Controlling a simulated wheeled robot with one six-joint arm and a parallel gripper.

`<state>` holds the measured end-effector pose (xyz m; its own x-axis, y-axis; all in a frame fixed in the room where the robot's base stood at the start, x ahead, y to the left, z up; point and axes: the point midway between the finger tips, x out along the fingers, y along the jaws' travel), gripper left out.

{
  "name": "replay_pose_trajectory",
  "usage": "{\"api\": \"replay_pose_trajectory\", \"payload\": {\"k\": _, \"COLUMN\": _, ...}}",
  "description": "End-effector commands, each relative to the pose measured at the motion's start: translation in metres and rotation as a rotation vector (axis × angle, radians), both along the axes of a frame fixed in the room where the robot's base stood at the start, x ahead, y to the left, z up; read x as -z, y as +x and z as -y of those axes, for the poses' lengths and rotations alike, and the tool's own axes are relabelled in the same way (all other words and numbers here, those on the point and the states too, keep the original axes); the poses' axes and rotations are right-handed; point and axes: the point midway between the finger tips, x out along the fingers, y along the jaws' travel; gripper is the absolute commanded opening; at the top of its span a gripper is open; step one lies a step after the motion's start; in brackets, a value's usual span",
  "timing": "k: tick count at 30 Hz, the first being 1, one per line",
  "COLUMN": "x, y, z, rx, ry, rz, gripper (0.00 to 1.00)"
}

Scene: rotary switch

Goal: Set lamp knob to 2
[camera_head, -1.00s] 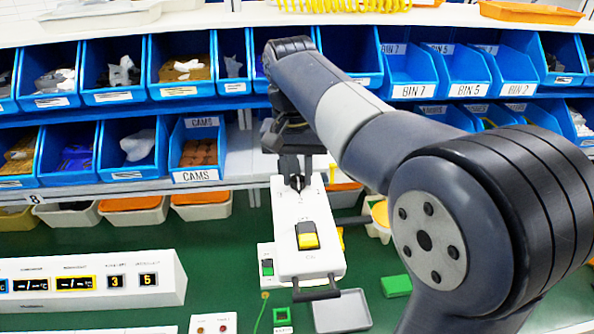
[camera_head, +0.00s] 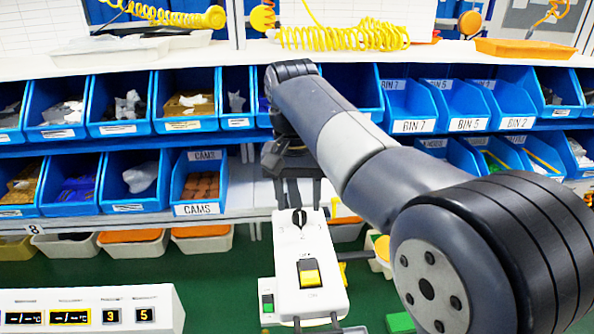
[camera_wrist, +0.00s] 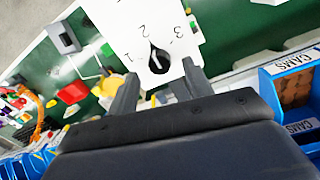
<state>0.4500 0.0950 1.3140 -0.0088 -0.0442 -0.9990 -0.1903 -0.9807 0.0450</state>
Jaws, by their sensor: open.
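The lamp knob (camera_head: 299,218) is a black pointer-shaped dial on the top of a white box (camera_head: 310,262). In the wrist view the knob (camera_wrist: 158,62) is ringed by the printed marks 1, 2 and 3, and its pointed tip is turned toward the 2. My gripper (camera_head: 298,193) is open and empty, its two fingers apart, behind the knob in the head view. In the wrist view my gripper (camera_wrist: 160,78) has one finger on each side of the knob, with visible gaps and no contact seen.
A row of display readouts (camera_head: 85,312) stands at the lower left. Blue bins (camera_head: 197,187) line the shelves behind my gripper. Green bench surface (camera_head: 225,268) shows left of the box.

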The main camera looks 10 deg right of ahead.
Motion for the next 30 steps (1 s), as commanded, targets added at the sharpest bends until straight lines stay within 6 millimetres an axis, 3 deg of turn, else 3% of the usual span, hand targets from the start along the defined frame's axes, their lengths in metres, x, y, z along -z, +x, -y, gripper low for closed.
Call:
{"api": "replay_pose_trajectory", "payload": {"k": 6, "x": -0.041, "y": 0.001, "z": -0.002, "rx": 0.0, "ry": 0.0, "rz": 0.003, "gripper": 0.48}}
{"api": "replay_pose_trajectory", "payload": {"k": 13, "x": -0.072, "y": 0.001, "z": -0.003, "rx": 0.0, "ry": 0.001, "rz": 0.002, "gripper": 0.48}}
{"api": "replay_pose_trajectory", "payload": {"k": 20, "x": -0.083, "y": 0.001, "z": -0.004, "rx": 0.0, "ry": 0.0, "rz": 0.001, "gripper": 0.48}}
{"api": "replay_pose_trajectory", "payload": {"k": 30, "x": -0.084, "y": 0.001, "z": -0.004, "rx": 0.0, "ry": 0.0, "rz": 0.0, "gripper": 0.48}}
